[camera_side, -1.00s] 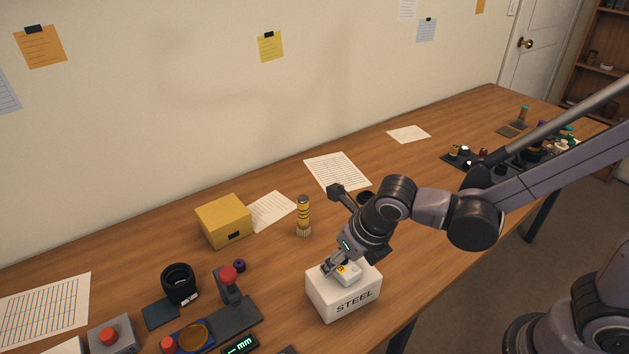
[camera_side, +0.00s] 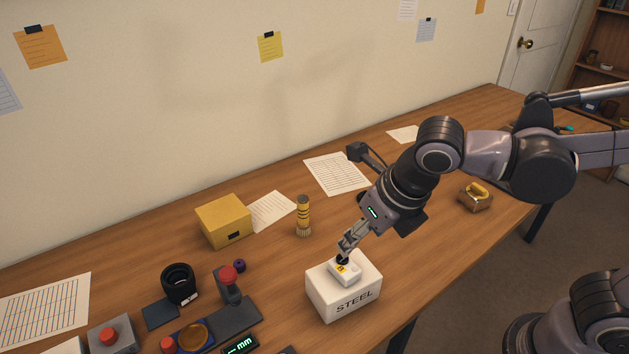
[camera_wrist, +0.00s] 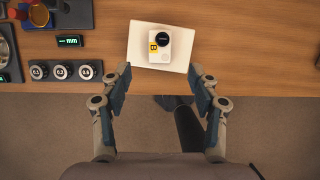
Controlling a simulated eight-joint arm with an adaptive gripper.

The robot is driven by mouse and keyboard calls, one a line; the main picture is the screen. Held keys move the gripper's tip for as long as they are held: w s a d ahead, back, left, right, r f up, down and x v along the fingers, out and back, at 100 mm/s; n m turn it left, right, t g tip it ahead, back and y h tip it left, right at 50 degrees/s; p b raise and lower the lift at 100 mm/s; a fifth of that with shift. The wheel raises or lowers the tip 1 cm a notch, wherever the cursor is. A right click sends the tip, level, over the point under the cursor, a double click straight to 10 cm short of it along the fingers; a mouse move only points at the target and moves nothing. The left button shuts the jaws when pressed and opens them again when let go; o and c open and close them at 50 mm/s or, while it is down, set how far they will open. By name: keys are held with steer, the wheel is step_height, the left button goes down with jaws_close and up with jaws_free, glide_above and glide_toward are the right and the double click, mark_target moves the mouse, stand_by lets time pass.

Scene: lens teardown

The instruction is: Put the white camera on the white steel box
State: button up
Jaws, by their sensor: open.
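The white camera (camera_side: 346,272), with a black lens and a yellow label, lies on top of the white steel box (camera_side: 342,302), which is marked STEEL. In the wrist view the camera (camera_wrist: 160,45) rests within the top of the box (camera_wrist: 136,50), apart from my fingers. My gripper (camera_side: 347,247) is above the camera in the side view. In the wrist view my gripper (camera_wrist: 160,80) is open and empty, its two fingers wide apart.
A yellow box (camera_side: 223,222) and a yellow-banded brush (camera_side: 303,216) stand behind and left. A press with a red knob (camera_side: 230,288) and a black lens ring (camera_side: 179,283) are at left. A yellow-handled block (camera_side: 476,197) sits at right. The table's front edge is close to the steel box.

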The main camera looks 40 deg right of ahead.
steer(key=d+m+t, duration=0.1)
steer(key=d+m, duration=0.4)
steer(key=m, duration=0.7)
steer(key=d+m, duration=0.5)
steer(key=m, duration=0.7)
steer(key=s+d+f+m+t, duration=0.1)
steer(key=d+m, duration=0.4)
steer(key=m, duration=0.7)
steer(key=shift+t, duration=0.3)
steer(key=shift+s, duration=0.1)
